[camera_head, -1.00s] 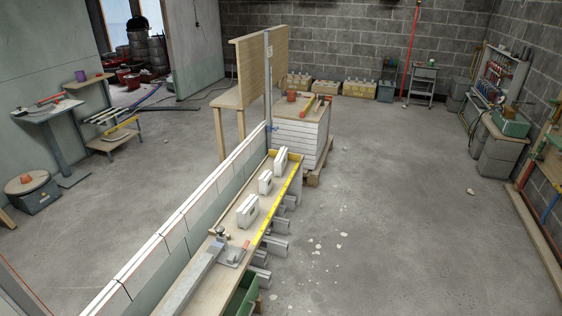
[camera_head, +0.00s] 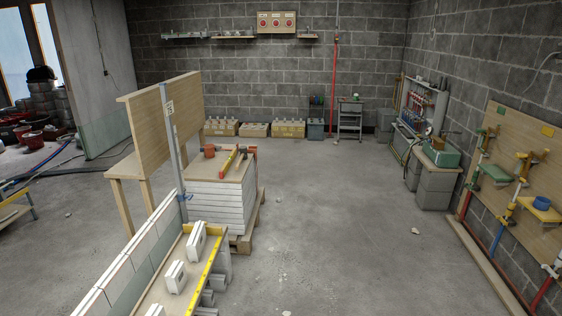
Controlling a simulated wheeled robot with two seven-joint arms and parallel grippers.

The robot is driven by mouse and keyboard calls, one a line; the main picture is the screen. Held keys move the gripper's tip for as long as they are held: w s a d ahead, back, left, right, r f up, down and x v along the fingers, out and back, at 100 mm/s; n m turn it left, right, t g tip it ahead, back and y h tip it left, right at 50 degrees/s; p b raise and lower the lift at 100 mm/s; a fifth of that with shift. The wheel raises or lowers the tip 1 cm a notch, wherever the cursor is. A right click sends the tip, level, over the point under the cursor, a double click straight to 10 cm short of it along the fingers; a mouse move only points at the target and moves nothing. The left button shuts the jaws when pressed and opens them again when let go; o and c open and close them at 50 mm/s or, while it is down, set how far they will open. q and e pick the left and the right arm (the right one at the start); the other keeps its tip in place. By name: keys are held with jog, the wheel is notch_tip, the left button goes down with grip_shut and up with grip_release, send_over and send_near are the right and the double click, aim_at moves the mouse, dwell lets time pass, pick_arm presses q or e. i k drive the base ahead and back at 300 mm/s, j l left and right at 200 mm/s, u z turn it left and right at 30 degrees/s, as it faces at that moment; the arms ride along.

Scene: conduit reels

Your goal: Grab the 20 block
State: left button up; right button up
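White blocks stand in a row on a narrow wooden bench (camera_head: 208,283) at the lower left. The far block (camera_head: 196,241) is the tallest in view, the middle block (camera_head: 176,277) sits nearer, and a near block (camera_head: 156,311) is cut off by the bottom edge. Any numbers on them are too small to read, so I cannot tell which is the 20 block. Neither of my grippers is in view.
A yellow strip (camera_head: 205,271) edges the bench; a low white wall (camera_head: 130,258) runs along its left. Beyond stands a pallet of stacked white boards (camera_head: 219,205) with tools on top. A pegboard (camera_head: 519,170) leans at the right. The middle floor is clear.

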aim_at(195, 246)
jog(key=i+l+u, duration=0.2)
jog(key=i, duration=0.35)
jog(key=i+u, duration=0.2)
jog(key=i, duration=0.3)
jog(key=i+l+u, duration=0.25)
jog(key=i, duration=0.25)
